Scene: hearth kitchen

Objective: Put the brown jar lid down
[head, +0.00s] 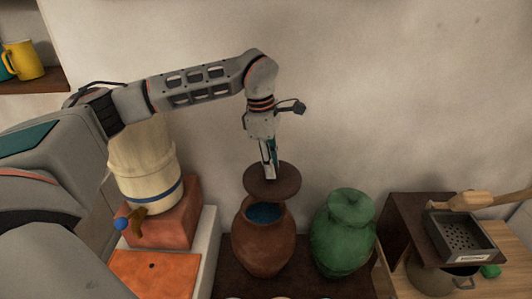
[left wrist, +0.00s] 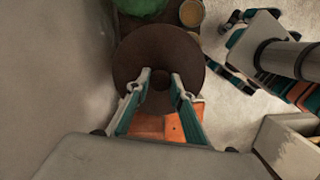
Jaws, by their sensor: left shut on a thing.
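My left gripper (head: 269,172) points down and is shut on the knob of the brown jar lid (head: 272,185). The lid is a round, dark brown disc, held above the mouth of the brown clay jar (head: 263,243). The jar is open, and blue shows inside it below the lid. In the left wrist view the lid (left wrist: 140,55) is seen from above, with the gripper's fingertips (left wrist: 161,82) at its central knob. The lid hides the jar from that view. My right gripper is not in view.
A green lidded jar (head: 343,235) stands close to the right of the brown jar. A cream container with a tap (head: 148,170) stands on a red block (head: 165,225) to the left. A dark wooden stand with a metal tray (head: 462,238) is at the right. The wall is close behind.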

